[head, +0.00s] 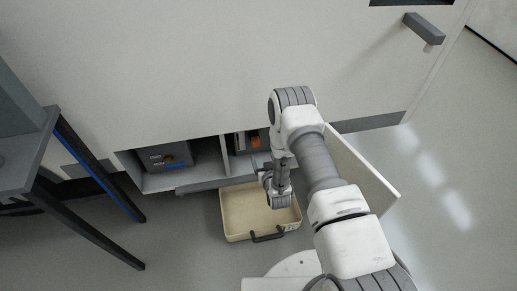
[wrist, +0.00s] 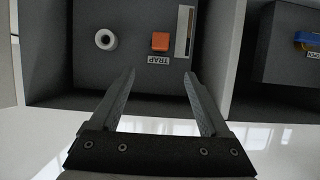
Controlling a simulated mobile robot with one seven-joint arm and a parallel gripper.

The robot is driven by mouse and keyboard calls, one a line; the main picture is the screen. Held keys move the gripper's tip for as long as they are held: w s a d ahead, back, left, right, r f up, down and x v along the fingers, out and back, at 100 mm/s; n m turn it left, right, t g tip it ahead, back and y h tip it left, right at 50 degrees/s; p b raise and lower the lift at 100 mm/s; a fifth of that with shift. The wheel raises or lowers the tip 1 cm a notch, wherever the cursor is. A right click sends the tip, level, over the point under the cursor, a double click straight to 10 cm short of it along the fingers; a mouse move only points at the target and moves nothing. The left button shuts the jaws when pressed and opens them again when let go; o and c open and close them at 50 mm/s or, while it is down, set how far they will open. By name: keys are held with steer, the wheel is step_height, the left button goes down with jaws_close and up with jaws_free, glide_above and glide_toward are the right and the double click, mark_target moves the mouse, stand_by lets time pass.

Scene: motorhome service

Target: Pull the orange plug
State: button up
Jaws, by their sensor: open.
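The orange plug (wrist: 160,41) is a small block on a dark grey panel (wrist: 85,66) inside the compartment, above an upside-down label reading "TRAP" in the wrist view. In the head view the orange plug (head: 256,143) shows in the right-hand part of the low locker, partly beside my arm. My gripper (wrist: 160,75) is open and empty in the wrist view. Its two fingers point at the panel, with the plug between and beyond their tips, apart from them. In the head view my gripper's fingertips are hard to make out.
A white round fitting (wrist: 106,39) sits left of the plug, and a pale strip gauge (wrist: 184,32) right of it. A blue handle (wrist: 307,38) is in the neighbouring bay. A beige tray (head: 235,233) lies on the floor below. An open door panel (head: 365,170) stands right of my arm.

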mark_target(256, 142)
steer(key=b+x, duration=0.4)
steer(key=x, duration=0.8)
steer(key=shift+w+a+f, duration=0.1)
steer(key=shift+w+f, duration=0.05)
steer(key=shift+f, duration=0.15)
steer(key=shift+w+a+f+b, duration=0.1)
steer(key=shift+w+b, duration=0.3)
steer(key=shift+w, duration=0.15)
steer(key=shift+c, duration=0.2)
jaws_close()
steer(key=shift+s, duration=0.6)
stand_by(0.9)
steer(key=c, duration=0.7)
jaws_free()
jaws_close()
